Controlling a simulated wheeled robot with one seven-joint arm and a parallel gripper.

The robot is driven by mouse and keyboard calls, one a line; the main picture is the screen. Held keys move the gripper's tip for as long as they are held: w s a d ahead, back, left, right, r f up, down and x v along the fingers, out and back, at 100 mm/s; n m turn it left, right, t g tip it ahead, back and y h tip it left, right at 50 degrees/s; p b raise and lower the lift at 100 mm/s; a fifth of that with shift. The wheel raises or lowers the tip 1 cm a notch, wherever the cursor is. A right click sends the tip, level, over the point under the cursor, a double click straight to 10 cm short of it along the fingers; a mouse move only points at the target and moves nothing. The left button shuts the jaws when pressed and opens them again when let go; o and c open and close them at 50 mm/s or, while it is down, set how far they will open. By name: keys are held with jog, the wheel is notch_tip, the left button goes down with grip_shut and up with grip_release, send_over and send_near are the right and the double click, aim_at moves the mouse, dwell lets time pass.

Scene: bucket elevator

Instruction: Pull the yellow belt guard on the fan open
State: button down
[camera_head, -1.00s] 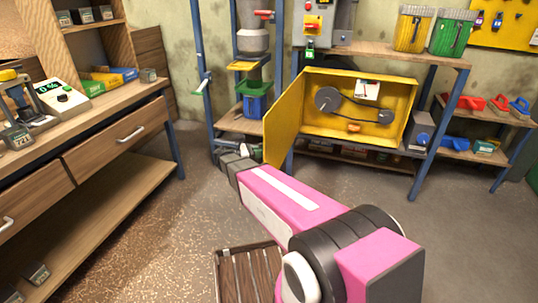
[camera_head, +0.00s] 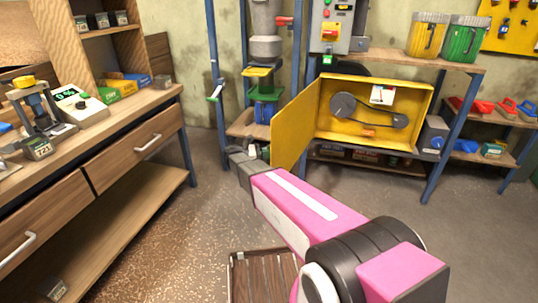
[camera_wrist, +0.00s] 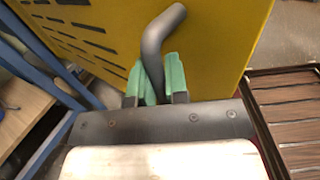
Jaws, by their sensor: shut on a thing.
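The yellow belt guard (camera_head: 297,126) stands swung open on the left side of its yellow housing (camera_head: 415,98). Inside the housing two grey pulleys and a belt (camera_head: 372,113) are exposed. In the wrist view the guard (camera_wrist: 222,40) fills the top, with dark slots at its left. A grey bent handle (camera_wrist: 158,38) sticks out from it. My gripper (camera_wrist: 158,85), with green fingertips, is shut on this handle. In the head view my gripper (camera_head: 246,160) is at the guard's left outer edge, and its fingertips are too small to make out there.
A wooden workbench (camera_head: 125,115) with drawers stands at the left. A blue post (camera_head: 214,85) and the bucket elevator (camera_head: 263,60) rise just left of the guard. A slatted brown platform (camera_head: 262,272) is low in front. Floor between bench and guard is clear.

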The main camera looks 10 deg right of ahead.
jog(key=c, duration=1.1)
grip_release()
jog(key=shift+s+a, duration=0.1)
jog(key=shift+s, duration=0.05)
jog(key=shift+c, duration=0.2)
jog(key=a, duration=1)
jog(key=shift+a, duration=0.4)
